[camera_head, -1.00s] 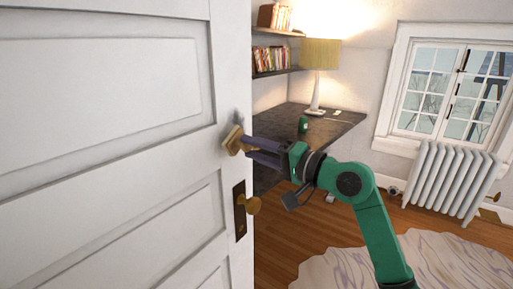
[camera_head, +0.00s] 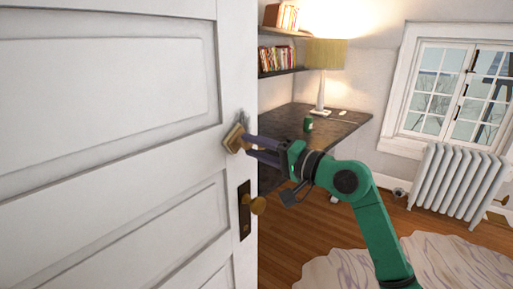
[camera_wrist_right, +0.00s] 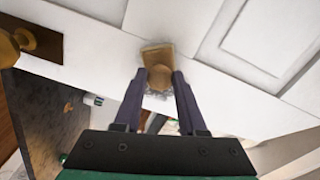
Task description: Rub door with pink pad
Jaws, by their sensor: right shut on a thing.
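The white panelled door (camera_head: 110,150) fills the left of the head view; it also spans the top of the wrist view (camera_wrist_right: 200,30). A grey smudge (camera_head: 241,118) marks it near its free edge, above the brass knob (camera_head: 258,205). My right gripper (camera_head: 247,146) is shut on the pad (camera_head: 233,138), which looks tan rather than pink. The pad (camera_wrist_right: 157,54) lies at the door's face, apparently touching it, just below the smudge in the head view. In the wrist view the fingers hold its rounded grip (camera_wrist_right: 158,77). My left gripper is not in view.
Behind the door stand a dark desk (camera_head: 340,125) with a lamp (camera_head: 325,60) and a green can (camera_head: 308,124), under book shelves (camera_head: 285,70). A radiator (camera_head: 458,185) stands below the window (camera_head: 450,92). A pale rug (camera_head: 440,262) lies on the wooden floor.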

